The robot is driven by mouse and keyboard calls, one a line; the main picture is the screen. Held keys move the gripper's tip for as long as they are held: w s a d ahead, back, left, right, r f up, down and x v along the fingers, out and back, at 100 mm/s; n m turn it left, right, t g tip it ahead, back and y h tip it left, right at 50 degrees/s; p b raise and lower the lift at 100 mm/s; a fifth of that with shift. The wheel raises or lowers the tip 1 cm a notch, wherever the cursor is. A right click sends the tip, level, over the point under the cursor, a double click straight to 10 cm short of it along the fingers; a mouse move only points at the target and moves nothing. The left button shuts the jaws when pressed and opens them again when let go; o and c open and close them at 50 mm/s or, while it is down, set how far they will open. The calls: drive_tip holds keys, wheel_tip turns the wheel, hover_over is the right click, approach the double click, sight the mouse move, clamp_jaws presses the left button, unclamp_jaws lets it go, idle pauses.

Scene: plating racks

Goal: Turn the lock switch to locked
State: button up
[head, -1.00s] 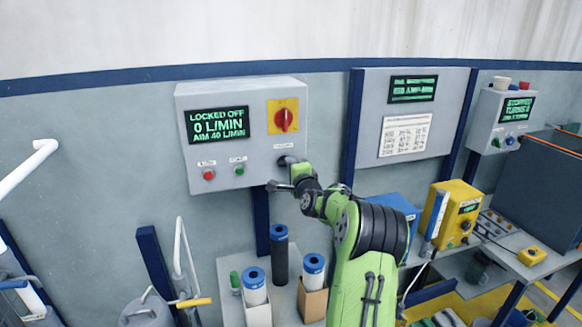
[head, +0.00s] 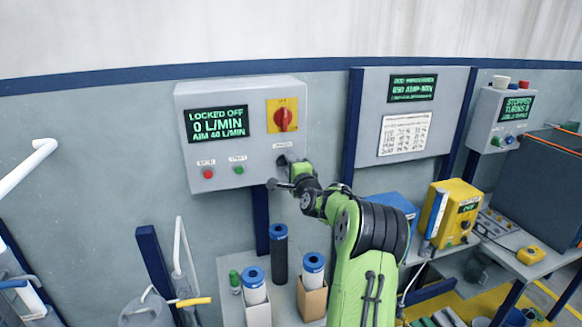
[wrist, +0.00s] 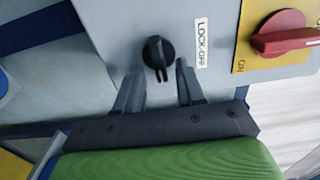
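The lock switch (wrist: 158,55) is a black rotary knob beside a "LOCK-OFF" label (wrist: 201,44) in the wrist view. It sits on the grey control box (head: 225,160), whose screen (head: 217,123) reads "LOCKED OFF, 0 L/MIN, AIM 40 L/MIN". My gripper (wrist: 158,80) is open, its two fingers apart on either side of the knob's near end. I cannot tell whether the fingers touch the knob. In the head view my gripper (head: 284,172) is at the lower right of the box and largely covers the knob.
A red rotary handle on a yellow plate (head: 283,117) is just above the knob. Red (head: 207,173) and green (head: 239,170) buttons are to its left. Blue-capped cylinders (head: 279,255) stand on a shelf below the box. Bare wall lies left of the box.

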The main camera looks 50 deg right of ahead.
drive_tip(key=b+v, duration=0.4)
drive_tip(key=v, duration=1.1)
drive_tip(key=shift+s+a, duration=0.2)
drive_tip(key=shift+s, duration=0.15)
